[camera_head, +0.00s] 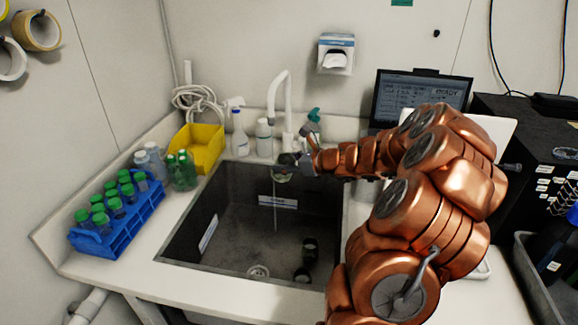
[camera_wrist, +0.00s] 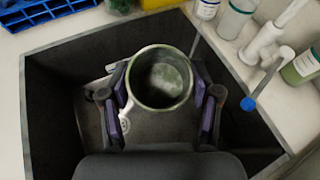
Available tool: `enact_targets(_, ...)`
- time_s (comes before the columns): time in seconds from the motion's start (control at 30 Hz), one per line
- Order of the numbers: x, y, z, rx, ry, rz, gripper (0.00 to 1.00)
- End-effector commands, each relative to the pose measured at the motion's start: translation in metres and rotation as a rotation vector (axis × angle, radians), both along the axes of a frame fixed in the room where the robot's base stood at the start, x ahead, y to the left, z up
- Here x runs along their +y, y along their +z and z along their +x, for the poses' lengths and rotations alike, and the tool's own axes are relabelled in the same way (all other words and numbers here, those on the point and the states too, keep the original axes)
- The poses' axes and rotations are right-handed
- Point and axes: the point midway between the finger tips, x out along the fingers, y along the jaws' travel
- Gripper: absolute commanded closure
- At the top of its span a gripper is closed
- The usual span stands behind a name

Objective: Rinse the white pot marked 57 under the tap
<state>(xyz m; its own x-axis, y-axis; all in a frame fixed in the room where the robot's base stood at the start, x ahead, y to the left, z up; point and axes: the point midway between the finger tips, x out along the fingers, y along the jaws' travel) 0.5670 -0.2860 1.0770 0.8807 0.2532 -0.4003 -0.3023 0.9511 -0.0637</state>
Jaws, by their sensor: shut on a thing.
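My gripper (camera_head: 298,165) is over the back of the dark sink (camera_head: 190,235). Its fingers are closed on both sides of a round pot (camera_head: 281,176). In the wrist view the pot (camera_wrist: 136,99) has a pale, green-stained rim, and I look into its open top between my fingers (camera_wrist: 160,100). Its inside is mottled whitish green; I cannot read a number on it. The white tap (camera_head: 286,95) arches above the pot's side of the sink. A thin stream (camera_head: 275,210) falls below the pot; whether it passes through or beside the pot I cannot tell.
Dark cups (camera_head: 309,246) lie in the sink near the drain (camera_head: 258,271). A blue rack (camera_head: 118,220) of green-capped bottles and a yellow bin (camera_head: 198,147) stand to the left. A spray bottle (camera_head: 240,135) and other bottles line the back edge. A laptop (camera_head: 421,97) is at the right.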

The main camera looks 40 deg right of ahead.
Motion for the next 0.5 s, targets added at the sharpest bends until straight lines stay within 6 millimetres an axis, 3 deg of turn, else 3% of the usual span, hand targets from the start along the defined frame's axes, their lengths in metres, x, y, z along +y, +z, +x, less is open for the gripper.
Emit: enact_targets(0.5,-0.011,-0.008,0.040,-0.001,0.001,0.000,0.79)
